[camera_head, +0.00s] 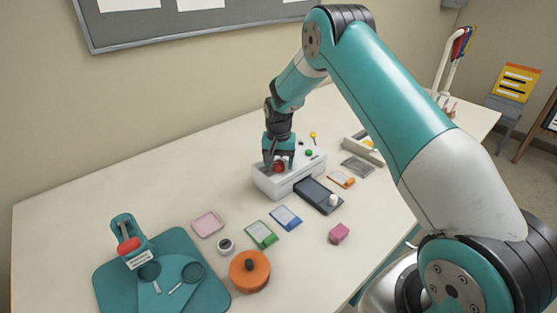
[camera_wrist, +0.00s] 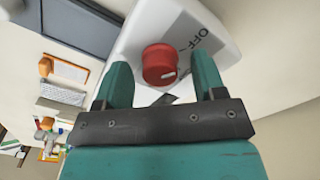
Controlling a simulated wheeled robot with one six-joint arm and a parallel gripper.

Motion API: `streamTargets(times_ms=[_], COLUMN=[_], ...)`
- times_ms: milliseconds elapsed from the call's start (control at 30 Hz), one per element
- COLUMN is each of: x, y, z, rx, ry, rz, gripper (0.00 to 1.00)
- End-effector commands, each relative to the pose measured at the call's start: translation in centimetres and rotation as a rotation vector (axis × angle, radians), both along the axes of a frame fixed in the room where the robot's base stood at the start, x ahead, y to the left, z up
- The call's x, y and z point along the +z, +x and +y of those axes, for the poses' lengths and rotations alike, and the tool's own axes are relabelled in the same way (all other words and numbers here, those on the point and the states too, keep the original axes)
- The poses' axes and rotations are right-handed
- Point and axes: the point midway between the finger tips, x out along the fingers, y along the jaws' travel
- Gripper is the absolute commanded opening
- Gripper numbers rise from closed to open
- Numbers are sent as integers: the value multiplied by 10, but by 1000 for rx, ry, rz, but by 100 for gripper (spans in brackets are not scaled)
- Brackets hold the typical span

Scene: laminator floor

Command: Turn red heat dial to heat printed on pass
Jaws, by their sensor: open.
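The red heat dial (camera_wrist: 159,65) sits on the white laminator (camera_head: 284,185), with a pale pointer mark and the printed word "OFF" beside it in the wrist view. In the head view the red dial (camera_head: 279,168) shows just under my gripper (camera_head: 274,162). In the wrist view my gripper (camera_wrist: 163,80) is open, one teal finger on each side of the dial, with visible gaps. I cannot tell whether the fingers reach the dial's height. Orange-marked cards (camera_head: 341,180) lie beside the laminator; the heat printed on a pass is too small to read.
A dark tray (camera_head: 318,195) with a white knob is at the laminator's front. A green card (camera_head: 262,235), blue card (camera_head: 286,218), pink block (camera_head: 339,233) and orange round container (camera_head: 249,271) lie nearer. A teal mat (camera_head: 110,285) is at left. The table's back left is clear.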

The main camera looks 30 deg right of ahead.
Motion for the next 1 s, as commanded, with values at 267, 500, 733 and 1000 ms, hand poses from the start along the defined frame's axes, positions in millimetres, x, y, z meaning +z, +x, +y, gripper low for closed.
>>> streamTargets(times_ms=[267, 500, 733, 1000], x=[-2, -2, -2, -3], y=[0, 0, 0, 0], z=[0, 0, 0, 0], rx=[0, 0, -11, -119], ry=[-1, 0, 0, -1], rz=[-1, 0, 0, -1], gripper=[64, 15, 15, 15])
